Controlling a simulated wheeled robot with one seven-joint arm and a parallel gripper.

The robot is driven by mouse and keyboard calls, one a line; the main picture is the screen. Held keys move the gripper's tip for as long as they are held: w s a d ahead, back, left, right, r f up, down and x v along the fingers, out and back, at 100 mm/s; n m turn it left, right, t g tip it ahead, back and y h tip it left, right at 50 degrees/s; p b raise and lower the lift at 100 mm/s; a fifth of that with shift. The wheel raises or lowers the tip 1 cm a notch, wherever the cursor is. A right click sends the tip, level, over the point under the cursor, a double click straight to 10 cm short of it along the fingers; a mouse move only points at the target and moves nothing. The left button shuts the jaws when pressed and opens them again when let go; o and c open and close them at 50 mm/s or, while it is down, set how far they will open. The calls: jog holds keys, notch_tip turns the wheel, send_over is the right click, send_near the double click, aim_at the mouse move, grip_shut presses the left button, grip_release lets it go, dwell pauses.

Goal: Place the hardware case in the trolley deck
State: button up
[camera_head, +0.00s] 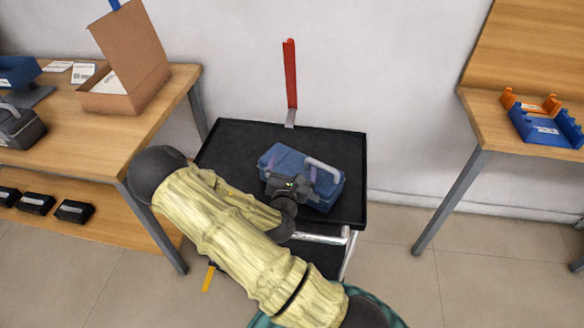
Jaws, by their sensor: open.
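The hardware case, a blue box with a light grey handle (326,169), rests on the black trolley deck (235,142), a little right of its middle. The blue case body (284,158) sits turned at an angle to the deck edges. My gripper (292,187) is open at the front left part of the case, close above or beside it. Whether the fingers touch the case cannot be told. My arm comes in from the lower right and hides the deck's front left part.
A red upright handle (291,75) stands at the trolley's back. A wooden table (160,118) on the left holds an open cardboard box (108,100) and a dark case (20,128). Another table (490,125) on the right holds blue and orange trays. Bare deck lies left of the case.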

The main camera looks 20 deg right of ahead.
jog(key=shift+r, duration=0.1)
jog(key=shift+s+a, duration=0.35)
jog(key=shift+s, duration=0.15)
jog(key=p+v, duration=1)
jog(key=v, duration=0.6)
jog(key=shift+p, duration=0.4)
jog(key=shift+s, duration=0.1)
